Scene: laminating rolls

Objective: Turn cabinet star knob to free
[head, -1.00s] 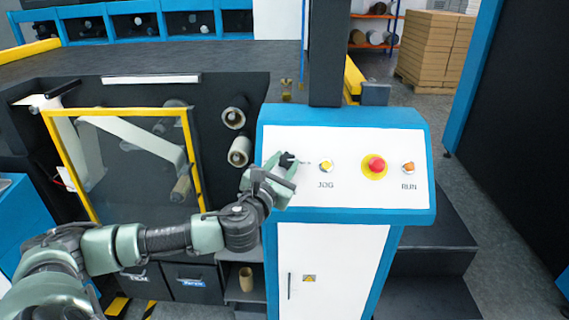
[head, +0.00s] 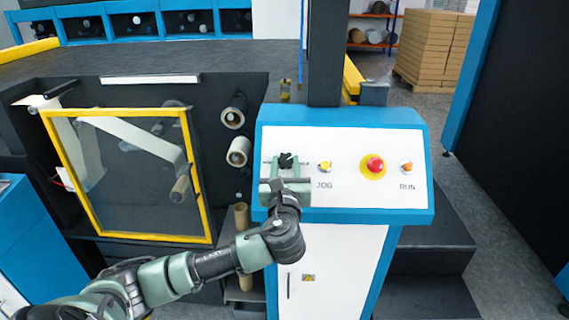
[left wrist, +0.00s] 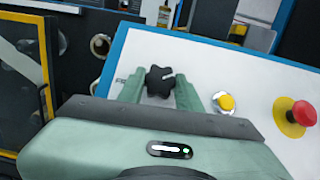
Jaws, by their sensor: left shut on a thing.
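The black star knob (head: 286,159) is on the white sloping face of the blue-edged cabinet (head: 345,210), at its left end. Small lettering beside it is partly hidden and too small to read fully. My left gripper (head: 288,168) reaches it from below, its green fingers on either side of the knob. In the left wrist view the knob (left wrist: 159,81) sits between the tips of the two fingers (left wrist: 160,86), and the gripper is shut on it. My right gripper is out of view.
To the knob's right are the yellow JOG button (head: 324,165), a red emergency button (head: 375,165) on a yellow ring and the orange RUN button (head: 407,167). A dark post (head: 324,55) rises behind the panel. A yellow-framed guard (head: 205,205) stands left.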

